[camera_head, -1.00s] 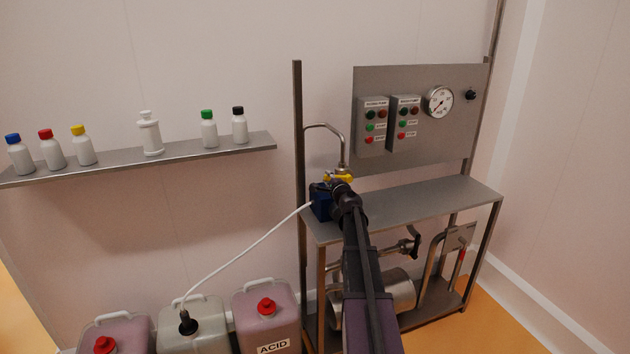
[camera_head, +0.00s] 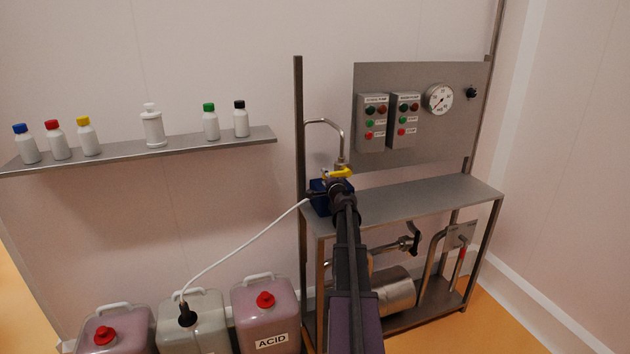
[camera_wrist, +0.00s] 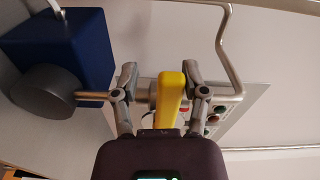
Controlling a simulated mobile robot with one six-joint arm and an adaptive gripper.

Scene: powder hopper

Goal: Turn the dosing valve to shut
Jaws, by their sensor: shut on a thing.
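The dosing valve has a yellow lever (camera_head: 341,172), at the foot of a bent steel pipe (camera_head: 341,135) above the left end of the steel bench. In the wrist view the lever (camera_wrist: 171,98) stands upright in the picture between the two fingers. My gripper (camera_wrist: 162,78) is shut on it; in the head view my gripper (camera_head: 340,180) is at the lever, and my wrist and arm cover part of the valve below it. The valve body is mostly hidden, so its exact angle cannot be told.
A blue pump box (camera_head: 318,200) with a white hose stands just left of my gripper; it also shows in the wrist view (camera_wrist: 85,40). A panel (camera_head: 430,85) with button boxes and a gauge is behind. The bench top (camera_head: 430,200) to the right is clear.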

